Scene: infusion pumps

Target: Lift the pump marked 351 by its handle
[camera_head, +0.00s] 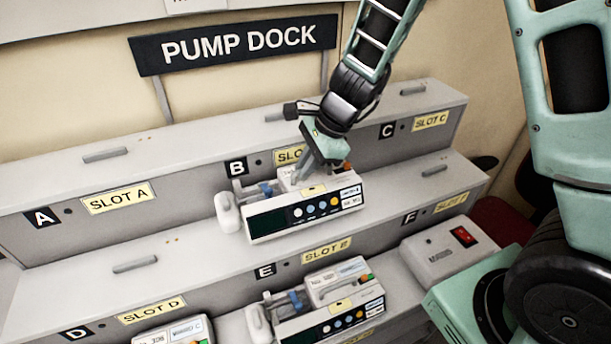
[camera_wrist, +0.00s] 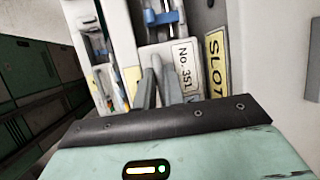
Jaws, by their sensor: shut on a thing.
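The pump marked 351 (camera_head: 300,214) is a white box with a dark screen, coloured buttons and a syringe holder at its left, below slot B.
Another similar pump (camera_head: 335,308) stands below slot E, and part of another (camera_head: 178,332) shows below slot D. A white box with a red switch (camera_head: 447,252) stands below slot F. The grey stepped dock (camera_head: 180,207) has bare ledge at slots A and C.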

